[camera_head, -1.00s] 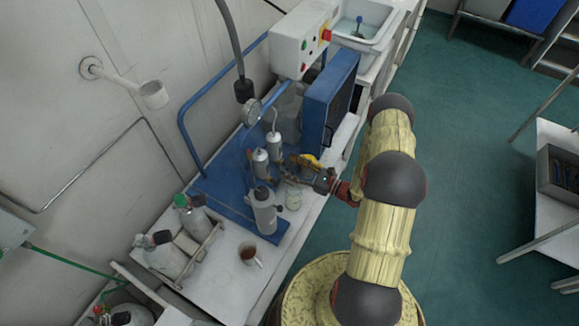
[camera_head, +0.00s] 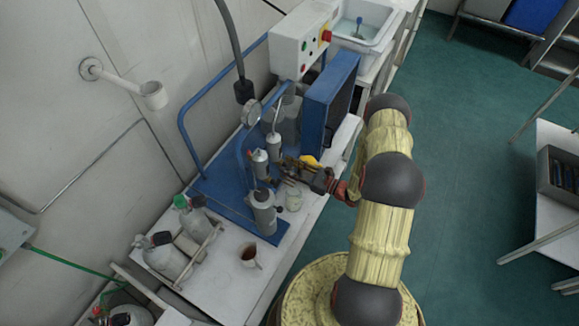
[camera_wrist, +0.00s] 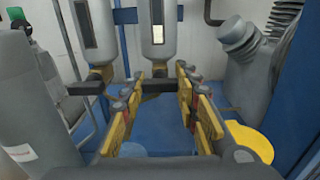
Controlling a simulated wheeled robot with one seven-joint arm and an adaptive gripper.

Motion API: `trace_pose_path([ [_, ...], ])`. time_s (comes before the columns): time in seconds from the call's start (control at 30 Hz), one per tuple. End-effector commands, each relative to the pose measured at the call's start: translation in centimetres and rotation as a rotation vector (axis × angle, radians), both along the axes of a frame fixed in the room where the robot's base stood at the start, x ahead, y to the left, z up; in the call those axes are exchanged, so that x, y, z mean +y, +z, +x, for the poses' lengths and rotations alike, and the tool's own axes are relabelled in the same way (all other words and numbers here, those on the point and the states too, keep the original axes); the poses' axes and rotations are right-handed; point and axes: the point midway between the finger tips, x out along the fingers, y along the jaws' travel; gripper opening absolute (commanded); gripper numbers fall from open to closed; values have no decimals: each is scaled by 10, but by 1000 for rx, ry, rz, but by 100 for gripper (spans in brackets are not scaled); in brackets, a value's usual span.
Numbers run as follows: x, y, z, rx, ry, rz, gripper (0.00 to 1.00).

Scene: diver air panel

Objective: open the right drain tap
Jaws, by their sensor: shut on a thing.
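Two grey filter cylinders hang side by side in the wrist view, a left one (camera_wrist: 96,28) and a right one (camera_wrist: 158,25). Each has a brass-coloured fitting at its lower end. The right drain tap (camera_wrist: 160,70) is below the right cylinder, between my fingertips. The left drain tap (camera_wrist: 90,86) is to the left, clear of my fingers. In the head view, my gripper (camera_head: 287,168) reaches in from the right, below the cylinders.
A clear jar (camera_head: 293,198) stands close to my gripper. A larger grey cylinder (camera_head: 263,208) and a brown-filled cup (camera_head: 249,255) are nearer the front. A blue cabinet (camera_head: 328,103) stands behind. A yellow round thing (camera_wrist: 250,140) lies right of my fingers.

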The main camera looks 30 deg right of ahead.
Motion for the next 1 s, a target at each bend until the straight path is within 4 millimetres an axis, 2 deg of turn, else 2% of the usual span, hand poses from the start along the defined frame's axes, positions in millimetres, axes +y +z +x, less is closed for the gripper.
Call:
trace_pose_path([
  [0.2, 0, 0, 0, 0, 0, 0, 5],
  [0.57, -1, 0, 1, -38, -1, -58, 5],
  [1.0, -1, -1, 0, -235, -1, -352, 5],
])
